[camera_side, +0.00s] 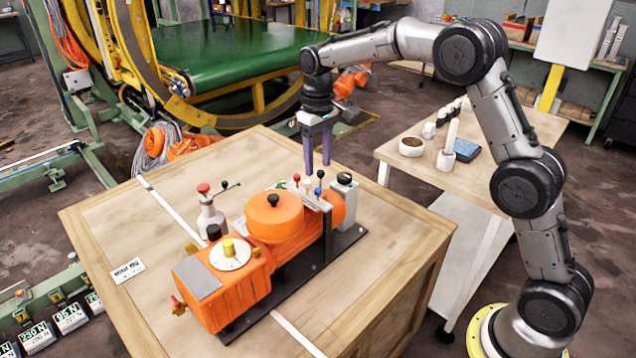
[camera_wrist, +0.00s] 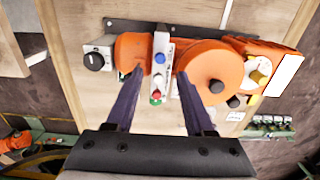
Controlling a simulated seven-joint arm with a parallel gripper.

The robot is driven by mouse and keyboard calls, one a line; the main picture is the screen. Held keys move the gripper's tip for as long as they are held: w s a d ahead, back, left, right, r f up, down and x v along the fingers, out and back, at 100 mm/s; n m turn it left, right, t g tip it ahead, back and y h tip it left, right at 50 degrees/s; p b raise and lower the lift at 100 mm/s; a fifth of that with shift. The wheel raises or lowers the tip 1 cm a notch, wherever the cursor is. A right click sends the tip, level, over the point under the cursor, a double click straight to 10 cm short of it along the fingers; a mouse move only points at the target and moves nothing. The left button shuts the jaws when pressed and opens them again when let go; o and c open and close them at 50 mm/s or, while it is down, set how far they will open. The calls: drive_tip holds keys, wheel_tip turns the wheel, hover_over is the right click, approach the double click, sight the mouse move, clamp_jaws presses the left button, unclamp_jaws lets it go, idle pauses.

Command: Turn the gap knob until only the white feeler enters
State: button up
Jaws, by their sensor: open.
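An orange machine (camera_side: 240,290) lies along a black base plate on a wooden crate top. A yellow knob (camera_side: 229,247) stands on a white dial at its near end. A grey block with a black knob (camera_side: 344,178) is at the far end. Which of them is the gap knob I cannot tell. A narrow rack between holds feelers with coloured heads: the white feeler (camera_side: 306,184), a red one (camera_side: 296,177), a blue one (camera_side: 318,192) and others. My gripper (camera_side: 317,168) is open and empty, pointing down above the rack; its fingers straddle the rack in the wrist view (camera_wrist: 160,73).
A round orange cover with a black knob (camera_side: 274,219) rises beside the rack. A red-topped bottle-like fitting (camera_side: 209,212) stands behind the machine. A side table (camera_side: 480,172) holds a cup and small items. The crate top (camera_side: 110,225) is mostly clear at left.

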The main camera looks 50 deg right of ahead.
sight(318, 189)
wheel_tip(318, 189, down, 6)
drive_tip(key=shift+f, duration=0.25)
clamp_jaws()
idle(0.3)
idle(1.2)
